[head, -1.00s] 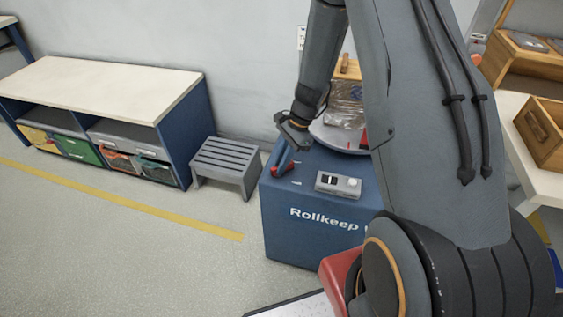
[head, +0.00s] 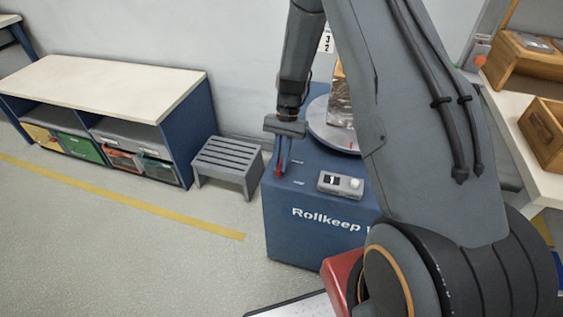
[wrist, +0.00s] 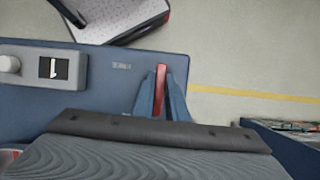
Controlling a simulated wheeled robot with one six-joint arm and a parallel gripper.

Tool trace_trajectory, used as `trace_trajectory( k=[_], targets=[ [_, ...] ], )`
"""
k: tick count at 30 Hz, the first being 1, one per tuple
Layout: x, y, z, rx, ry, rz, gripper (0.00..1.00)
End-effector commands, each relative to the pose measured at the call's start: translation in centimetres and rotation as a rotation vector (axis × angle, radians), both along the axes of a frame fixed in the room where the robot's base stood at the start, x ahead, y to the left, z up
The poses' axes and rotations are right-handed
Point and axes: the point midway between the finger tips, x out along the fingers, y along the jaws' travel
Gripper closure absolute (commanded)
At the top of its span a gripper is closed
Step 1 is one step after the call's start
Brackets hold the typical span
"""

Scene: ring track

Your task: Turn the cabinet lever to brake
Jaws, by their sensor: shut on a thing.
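The blue cabinet (head: 315,240) marked "Rollkeep" stands in the middle of the head view. Its red lever (head: 279,171) is at the left end of the cabinet top. My gripper (head: 281,166) points down over that end, with its fingers shut around the lever. In the wrist view the red lever (wrist: 161,88) shows between the two blue fingers of my gripper (wrist: 162,98). A small label (wrist: 122,66) beside the lever is too blurred to read. Fingers hide part of the lever.
A grey control box (head: 340,184) with a display and knob sits on the cabinet top. Behind it, a round turntable (head: 322,128) carries a wrapped load (head: 339,103), partly hidden by my arm. A grey step stool (head: 227,163) stands close left. Floor in front is clear.

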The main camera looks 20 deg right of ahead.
Motion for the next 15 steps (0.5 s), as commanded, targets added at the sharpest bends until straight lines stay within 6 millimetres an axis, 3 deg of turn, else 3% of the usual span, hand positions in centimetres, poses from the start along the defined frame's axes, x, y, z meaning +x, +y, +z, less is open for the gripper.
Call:
trace_trajectory(
  k=[15],
  targets=[
    [-0.04,0.07,0.00,0.001,0.002,0.049,1.00]
  ],
)
